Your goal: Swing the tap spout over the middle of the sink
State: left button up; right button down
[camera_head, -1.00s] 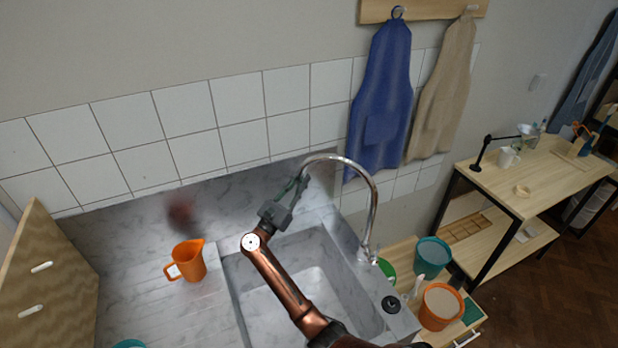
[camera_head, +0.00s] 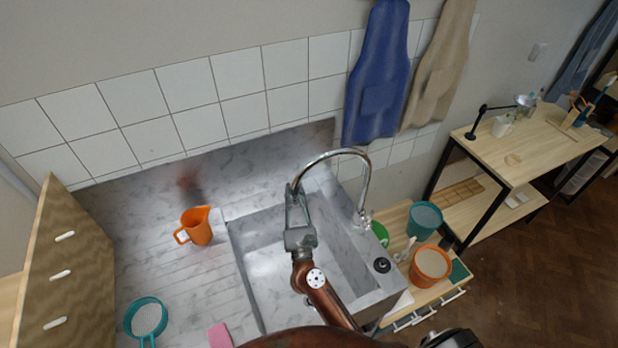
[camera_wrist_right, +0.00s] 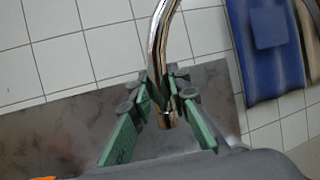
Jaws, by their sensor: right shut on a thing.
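The chrome tap spout (camera_head: 345,152) arches up from its base at the sink's back right corner and curves to the left. My right gripper (camera_head: 293,191) is shut on the spout's free end. In the right wrist view, the green-padded fingers (camera_wrist_right: 165,105) sit on both sides of the spout's tip (camera_wrist_right: 167,119). In the head view the tip appears above the back part of the grey marbled sink (camera_head: 262,265), left of the tap base. My right arm covers part of the basin. My left gripper is not in view.
An orange jug (camera_head: 197,226) stands on the drainboard left of the sink, with a teal sieve-like item (camera_head: 146,318) and pink block (camera_head: 219,336) nearer. A black knob (camera_head: 382,265) sits on the right rim. Teal (camera_head: 425,219) and orange (camera_head: 431,265) buckets stand beyond it.

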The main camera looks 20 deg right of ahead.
jog(key=shift+s+a+n+y, duration=0.15)
jog(key=shift+s+n+y, duration=0.35)
jog(key=shift+s+y, duration=0.5)
jog(key=c, duration=2)
grip_release()
jog(key=shift+o, duration=0.9)
jog(key=shift+s+f, duration=0.15)
jog(key=shift+s, duration=0.05)
jog(key=v, duration=1.1)
jog(key=shift+s+f, duration=0.25)
